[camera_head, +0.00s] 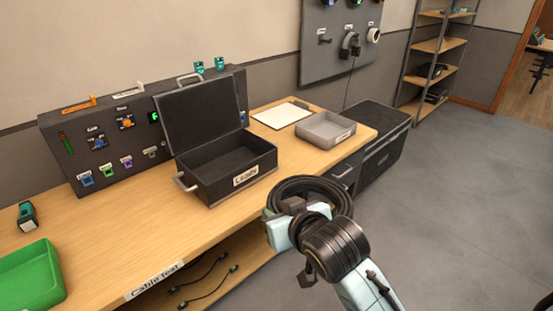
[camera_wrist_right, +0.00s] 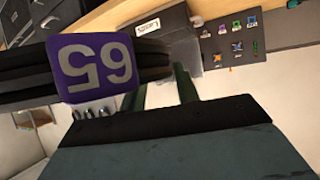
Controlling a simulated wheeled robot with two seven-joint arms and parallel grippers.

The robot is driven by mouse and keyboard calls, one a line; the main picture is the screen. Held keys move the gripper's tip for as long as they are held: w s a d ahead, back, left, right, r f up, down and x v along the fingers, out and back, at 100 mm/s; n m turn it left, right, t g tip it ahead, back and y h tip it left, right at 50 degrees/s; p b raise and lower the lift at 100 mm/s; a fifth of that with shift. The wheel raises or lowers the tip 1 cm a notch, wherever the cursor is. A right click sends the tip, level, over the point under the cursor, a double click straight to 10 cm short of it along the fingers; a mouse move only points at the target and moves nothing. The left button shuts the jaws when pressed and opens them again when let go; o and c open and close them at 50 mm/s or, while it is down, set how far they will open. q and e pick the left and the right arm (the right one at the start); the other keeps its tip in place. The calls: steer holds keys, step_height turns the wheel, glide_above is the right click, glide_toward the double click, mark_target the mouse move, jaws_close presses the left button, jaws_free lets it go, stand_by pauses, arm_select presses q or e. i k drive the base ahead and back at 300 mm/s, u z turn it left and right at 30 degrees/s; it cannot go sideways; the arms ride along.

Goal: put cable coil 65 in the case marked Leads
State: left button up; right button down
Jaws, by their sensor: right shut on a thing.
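The cable coil 65 (camera_head: 333,188) is a black coil held in my right gripper (camera_head: 296,207), off to the right of the case and beyond the bench's front edge. In the right wrist view, its purple tag (camera_wrist_right: 95,67) reads 65, upside down, and the black cable loops (camera_wrist_right: 25,78) lie across the gripper. The case marked Leads (camera_head: 228,163) is black, stands on the bench with its lid raised, and looks empty. Its white label is on the front. The case also shows in the right wrist view (camera_wrist_right: 172,24). My left gripper is not in view.
A cable test panel (camera_head: 95,150) stands behind the case. A dark cabinet (camera_head: 382,150) stands at the bench's right end.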

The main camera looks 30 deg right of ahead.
mark_target(228, 164)
steer(key=z, duration=0.1)
steer(key=i, duration=1.2)
steer(key=u, duration=0.5)
